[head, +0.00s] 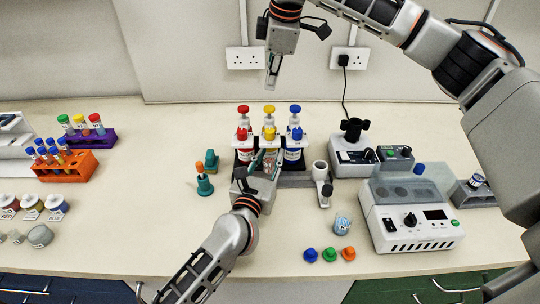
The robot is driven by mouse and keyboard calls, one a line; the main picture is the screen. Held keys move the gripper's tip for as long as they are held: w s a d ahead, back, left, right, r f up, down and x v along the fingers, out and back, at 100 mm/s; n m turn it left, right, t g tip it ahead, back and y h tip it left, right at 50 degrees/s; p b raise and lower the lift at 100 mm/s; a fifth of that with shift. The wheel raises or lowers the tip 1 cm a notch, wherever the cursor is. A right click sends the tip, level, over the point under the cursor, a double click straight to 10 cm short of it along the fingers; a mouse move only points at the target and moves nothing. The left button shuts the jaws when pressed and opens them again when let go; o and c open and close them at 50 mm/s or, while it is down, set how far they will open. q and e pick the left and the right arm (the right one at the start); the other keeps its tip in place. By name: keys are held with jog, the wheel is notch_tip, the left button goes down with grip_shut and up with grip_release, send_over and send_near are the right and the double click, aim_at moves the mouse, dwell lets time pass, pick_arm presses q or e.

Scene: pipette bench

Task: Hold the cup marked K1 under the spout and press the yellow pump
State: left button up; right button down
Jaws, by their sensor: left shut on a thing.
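Three pump bottles stand in a row at the back of the bench: red pump (243,110), yellow pump (269,110) and blue pump (295,109). The yellow one is in the middle. My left gripper (265,164) is in front of the yellow pump's bottle, shut on a small clear cup (270,161) low under its spout area. The gripper partly hides the cup, and I cannot read its mark. My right gripper (272,82) hangs above and behind the yellow pump's head, apart from it. Whether its fingers are open or shut is unclear.
A clear cup with blue marking (342,224) stands at the front, near several coloured caps (328,254). A white device (412,221) is at right. Orange tube rack (66,165) is at left. The bench between rack and pumps is mostly clear, except a teal item (204,184).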

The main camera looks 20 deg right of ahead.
pick_arm(q)
jog(key=shift+s+a, duration=0.5)
jog(key=shift+s, duration=1.2)
jog(key=shift+s+a, duration=0.5)
jog(key=shift+s, duration=1.25)
jog(key=shift+s+a, duration=0.5)
jog(key=shift+s, duration=1.2)
